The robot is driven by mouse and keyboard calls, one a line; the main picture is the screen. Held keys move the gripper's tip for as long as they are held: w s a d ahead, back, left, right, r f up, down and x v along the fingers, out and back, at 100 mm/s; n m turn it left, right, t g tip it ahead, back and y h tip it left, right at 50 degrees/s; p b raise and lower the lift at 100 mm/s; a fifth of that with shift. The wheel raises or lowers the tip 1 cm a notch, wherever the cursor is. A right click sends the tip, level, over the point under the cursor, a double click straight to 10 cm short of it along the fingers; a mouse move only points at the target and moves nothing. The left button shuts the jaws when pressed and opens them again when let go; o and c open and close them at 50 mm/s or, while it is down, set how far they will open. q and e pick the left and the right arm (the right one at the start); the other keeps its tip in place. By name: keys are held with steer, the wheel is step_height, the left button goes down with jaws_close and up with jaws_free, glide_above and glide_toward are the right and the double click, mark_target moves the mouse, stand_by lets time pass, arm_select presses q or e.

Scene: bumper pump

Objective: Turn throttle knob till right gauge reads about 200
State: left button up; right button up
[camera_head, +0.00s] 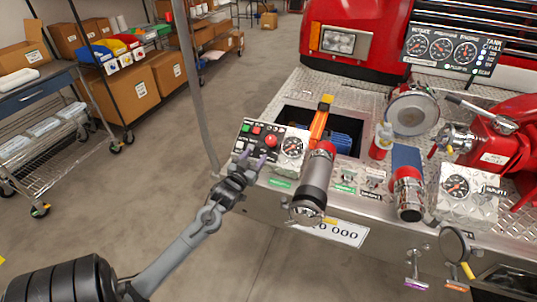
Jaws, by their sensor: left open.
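A small control panel (247,140) with coloured buttons and a red round knob (271,140) sits at the left end of the bumper; I cannot read a throttle label on it. My left gripper (250,162) is open and empty at the panel's lower edge, just below the red knob. I cannot tell whether it touches the panel. A gauge panel (411,62) at the upper right carries three dials; its rightmost gauge (466,52) is too small to read. My right gripper is not in view.
A round gauge (292,147) sits right of the buttons. A grey cylinder with a red band (317,178) stands close to the gripper's right. Another gauge (456,186) is on the bumper's right part. Shelves with boxes (139,88) stand left; the floor between is clear.

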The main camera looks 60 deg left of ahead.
mark_target(269, 144)
arm_select(q)
steer(key=b+x, duration=0.1)
steer(key=x, duration=0.2)
steer(key=f+b+x, duration=0.1)
steer(key=b+x, duration=0.1)
steer(key=x, duration=0.2)
steer(key=b+x, duration=0.1)
steer(key=x, duration=0.3)
steer(key=shift+w+d+f+b, duration=0.1)
steer(key=shift+w+f+b, duration=0.15)
steer(key=shift+w+b, duration=0.1)
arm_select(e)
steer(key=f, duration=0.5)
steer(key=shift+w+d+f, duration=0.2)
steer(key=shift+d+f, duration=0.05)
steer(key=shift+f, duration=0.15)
arm_select(q)
steer(key=shift+c, duration=0.5)
